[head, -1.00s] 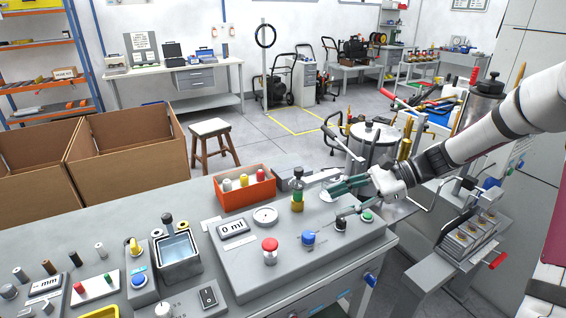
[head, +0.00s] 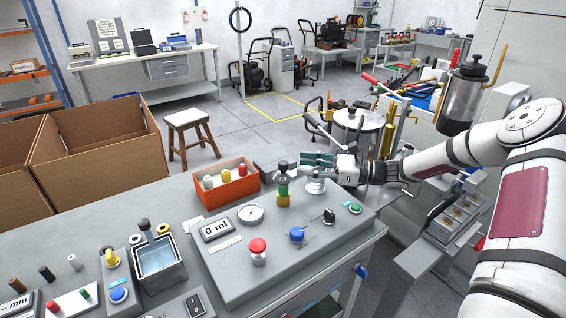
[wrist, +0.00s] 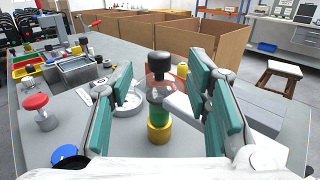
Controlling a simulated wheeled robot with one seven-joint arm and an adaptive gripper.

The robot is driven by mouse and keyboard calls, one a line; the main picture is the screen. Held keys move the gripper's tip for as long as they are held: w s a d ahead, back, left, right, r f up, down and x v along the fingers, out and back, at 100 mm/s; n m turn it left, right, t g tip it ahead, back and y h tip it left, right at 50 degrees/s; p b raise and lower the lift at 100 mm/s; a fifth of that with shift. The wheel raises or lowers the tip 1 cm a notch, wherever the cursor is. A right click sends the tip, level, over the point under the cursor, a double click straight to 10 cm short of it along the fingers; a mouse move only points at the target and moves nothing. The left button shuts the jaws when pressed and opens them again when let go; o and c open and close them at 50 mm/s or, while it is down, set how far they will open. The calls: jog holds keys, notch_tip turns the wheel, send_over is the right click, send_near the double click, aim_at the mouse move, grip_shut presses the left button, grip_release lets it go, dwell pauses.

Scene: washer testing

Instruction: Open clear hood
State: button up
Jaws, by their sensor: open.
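A small upright post (head: 283,190) with a black knob, green middle and yellow base stands on the grey panel. In the wrist view, a faint, see-through, pinkish part that may be the clear hood (wrist: 159,87) sits below the black knob (wrist: 162,63). Its outline is hard to make out. My gripper (head: 310,166) is just right of the post in the head view. In the wrist view, my gripper (wrist: 163,82) has its teal-padded fingers spread to either side of the post, with visible gaps. It holds nothing.
An orange box of spools (head: 229,183) stands behind the post. A round dial (head: 250,213), a 0 ml display (head: 217,229), a red button (head: 258,250) and a blue knob (head: 297,235) are nearby. A stool (head: 190,130) stands beyond the bench.

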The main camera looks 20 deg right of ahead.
aim_at(283, 163)
jog(key=x, duration=0.7)
jog(key=shift+c, duration=0.5)
grip_shut()
